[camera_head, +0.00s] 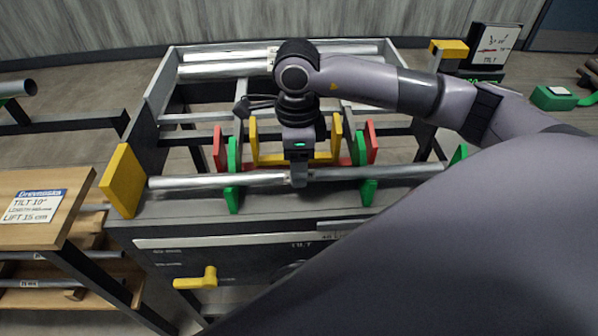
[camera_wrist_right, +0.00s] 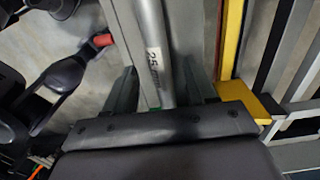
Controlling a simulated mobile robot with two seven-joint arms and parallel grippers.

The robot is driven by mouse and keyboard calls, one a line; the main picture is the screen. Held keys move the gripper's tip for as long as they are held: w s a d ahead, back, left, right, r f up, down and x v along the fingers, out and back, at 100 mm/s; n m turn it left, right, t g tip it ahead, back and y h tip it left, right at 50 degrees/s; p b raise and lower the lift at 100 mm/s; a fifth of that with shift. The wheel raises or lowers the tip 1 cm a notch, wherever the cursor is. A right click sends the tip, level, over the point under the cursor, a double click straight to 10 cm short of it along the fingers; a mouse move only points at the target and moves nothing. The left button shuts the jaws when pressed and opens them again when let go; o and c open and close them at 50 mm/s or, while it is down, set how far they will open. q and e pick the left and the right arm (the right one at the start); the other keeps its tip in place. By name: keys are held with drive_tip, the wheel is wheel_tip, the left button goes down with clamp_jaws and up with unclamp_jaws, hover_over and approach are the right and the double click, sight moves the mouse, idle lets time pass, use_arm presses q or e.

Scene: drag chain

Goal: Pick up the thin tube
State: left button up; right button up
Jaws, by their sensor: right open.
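A silver tube (camera_head: 220,181) lies crosswise along the near side of the grey frame, resting by the green supports. My right gripper (camera_head: 298,178) points down over the middle of this tube, with its fingers around it. In the right wrist view the tube (camera_wrist_right: 153,50), marked "25", runs between the two dark fingers of the open gripper (camera_wrist_right: 160,88). A gap shows beside the tube; contact is hard to tell. Two more silver tubes, an upper one (camera_head: 225,56) and a lower one (camera_head: 222,70), lie at the back of the frame. My left gripper is not in view.
A wooden rack (camera_head: 70,222) with a sign stands at left. A yellow handle (camera_head: 197,279) sticks out in front.

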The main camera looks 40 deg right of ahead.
drive_tip(key=shift+f, duration=0.95)
drive_tip(key=shift+c, duration=0.3)
clamp_jaws()
drive_tip(key=shift+r, duration=0.1)
